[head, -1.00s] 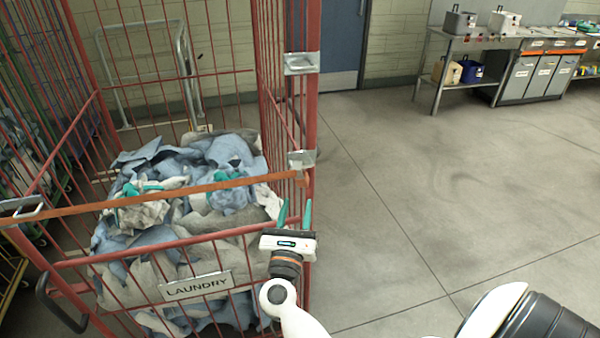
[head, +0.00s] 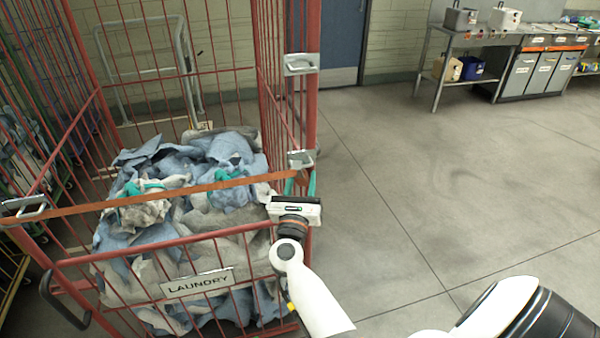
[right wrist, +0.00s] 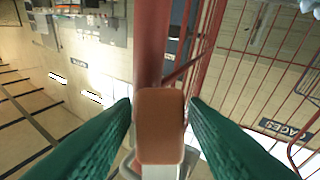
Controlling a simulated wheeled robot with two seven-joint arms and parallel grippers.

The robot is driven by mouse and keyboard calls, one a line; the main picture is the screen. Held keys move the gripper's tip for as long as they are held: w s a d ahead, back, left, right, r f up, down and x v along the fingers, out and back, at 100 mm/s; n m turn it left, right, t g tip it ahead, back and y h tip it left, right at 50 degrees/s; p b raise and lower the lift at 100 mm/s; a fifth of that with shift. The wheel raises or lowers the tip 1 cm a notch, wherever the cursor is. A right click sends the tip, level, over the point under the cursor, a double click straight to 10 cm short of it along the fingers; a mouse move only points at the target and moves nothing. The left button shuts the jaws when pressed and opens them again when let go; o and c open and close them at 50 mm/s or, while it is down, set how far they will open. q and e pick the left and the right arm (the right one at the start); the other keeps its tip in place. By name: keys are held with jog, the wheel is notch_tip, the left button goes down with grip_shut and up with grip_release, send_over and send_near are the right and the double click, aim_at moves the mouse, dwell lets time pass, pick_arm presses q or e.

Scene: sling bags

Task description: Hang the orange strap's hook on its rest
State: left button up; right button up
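The orange strap (head: 170,193) runs across the front of the red laundry cage, from a metal buckle (head: 24,208) on the left to the right front post. Its right end is at the lower metal bracket (head: 300,159) on that post. Another metal bracket (head: 301,64) sits higher on the post. My right gripper (head: 301,184) is at the strap's right end, fingers pointing at the post. In the right wrist view the orange end piece (right wrist: 159,125) lies between the teal fingers, with narrow gaps on both sides. The hook's seating is not clear. My left gripper is out of view.
The cage (head: 150,247) holds crumpled blue and grey cloths (head: 200,165) and carries a LAUNDRY sign (head: 198,283). A black handle (head: 62,303) sticks out at its front left. The floor (head: 430,180) to the right is open. A workbench (head: 480,40) stands at the back right.

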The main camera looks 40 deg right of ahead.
grip_shut()
jog(key=shift+r, duration=0.1)
